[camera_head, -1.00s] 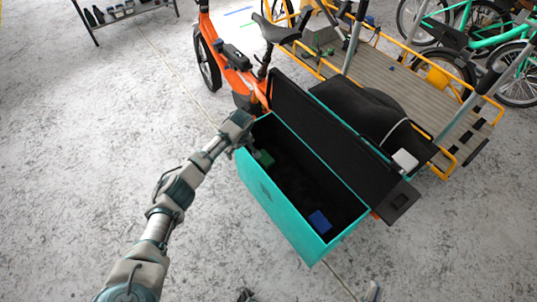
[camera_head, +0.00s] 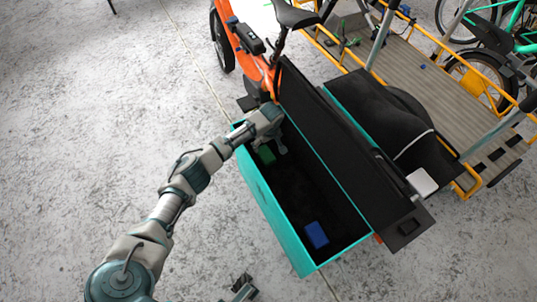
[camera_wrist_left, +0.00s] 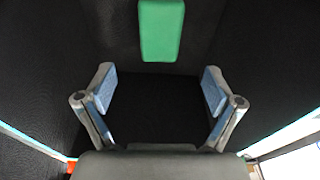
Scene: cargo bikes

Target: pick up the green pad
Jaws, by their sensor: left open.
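The green pad (camera_head: 266,154) lies inside the teal cargo box (camera_head: 268,207), near its far left end, partly hidden by my left gripper. My left gripper (camera_head: 282,146) reaches over the box's left rim into the opening, just beside the pad. In the left wrist view the green pad (camera_wrist_left: 161,30) is a rounded upright rectangle at the top centre, beyond the fingertips. The two fingers of the left gripper (camera_wrist_left: 158,85) are spread wide with blue-grey pads and nothing between them.
A blue block (camera_head: 317,235) lies at the box's near end. The open black lid (camera_head: 335,150) stands along the box's right side. An orange bike (camera_head: 250,50) and a grey-decked cargo bike (camera_head: 425,95) stand behind. The concrete floor at left is clear.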

